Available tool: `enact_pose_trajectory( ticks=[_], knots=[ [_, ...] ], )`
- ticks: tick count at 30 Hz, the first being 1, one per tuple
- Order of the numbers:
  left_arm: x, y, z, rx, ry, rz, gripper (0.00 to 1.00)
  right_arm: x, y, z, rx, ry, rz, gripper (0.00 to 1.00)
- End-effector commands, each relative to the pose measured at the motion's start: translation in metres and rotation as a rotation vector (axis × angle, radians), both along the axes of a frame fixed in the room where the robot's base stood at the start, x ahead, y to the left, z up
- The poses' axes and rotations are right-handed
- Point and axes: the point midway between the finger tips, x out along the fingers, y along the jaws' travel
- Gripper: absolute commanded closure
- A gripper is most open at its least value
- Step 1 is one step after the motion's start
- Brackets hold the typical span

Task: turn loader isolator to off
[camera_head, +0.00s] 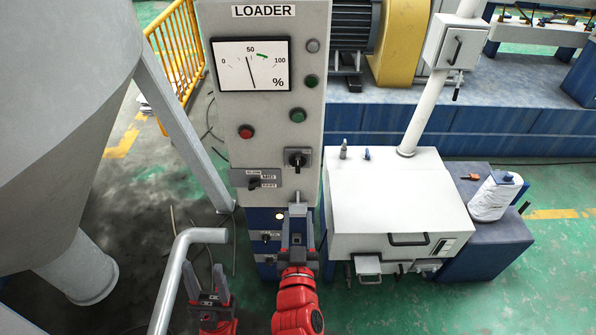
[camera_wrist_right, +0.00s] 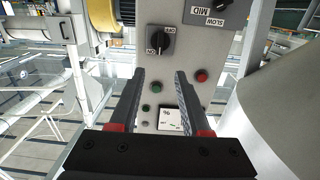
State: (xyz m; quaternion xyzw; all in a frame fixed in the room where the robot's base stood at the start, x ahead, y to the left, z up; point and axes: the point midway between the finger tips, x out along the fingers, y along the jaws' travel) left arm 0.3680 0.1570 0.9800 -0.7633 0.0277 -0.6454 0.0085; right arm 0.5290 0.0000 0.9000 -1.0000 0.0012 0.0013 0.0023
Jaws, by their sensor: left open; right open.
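The loader isolator (camera_head: 298,158) is a black rotary knob on a square plate, low on the right side of the grey LOADER panel (camera_head: 225,115). In the right wrist view the isolator (camera_wrist_right: 159,42) appears upside down with ON and OFF labels; I cannot tell surely which label its handle points to. My right gripper (camera_head: 298,212) is open and empty, just below the isolator in the head view and apart from it. Its fingers (camera_wrist_right: 160,75) frame the panel in the wrist view. My left gripper (camera_head: 207,278) is open and empty, low beside a grey pipe.
A speed selector (camera_head: 254,183) sits left of the isolator. A red button (camera_head: 246,132), green buttons (camera_head: 297,115) and a percent meter (camera_head: 252,64) are above. A grey bent pipe (camera_head: 185,260) stands at left, a hopper (camera_head: 60,110) further left, and a white box machine (camera_head: 400,205) at right.

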Motion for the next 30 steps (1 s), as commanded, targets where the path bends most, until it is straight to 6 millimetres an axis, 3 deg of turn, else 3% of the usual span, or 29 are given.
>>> enact_pose_trajectory(
  ticks=[5, 12, 21, 30],
  knots=[
    [0.0, 0.0, 0.016, 0.0, 0.0, 0.0, 0.5, 0.027, -0.002, 0.005, -0.005, -0.002, -0.003, 0.53],
    [0.0, 0.0, 0.034, 0.0, 0.0, 0.0, 0.5, 0.081, -0.003, 0.004, -0.007, 0.0, -0.003, 0.53],
    [0.0, 0.0, 0.041, 0.0, 0.0, 0.0, 0.5, 0.142, -0.001, 0.002, -0.005, -0.004, 0.001, 0.53],
    [0.0, 0.0, 0.041, 0.0, 0.0, 0.0, 0.5, 0.164, 0.0, 0.001, -0.004, -0.004, 0.002, 0.53]
  ],
)
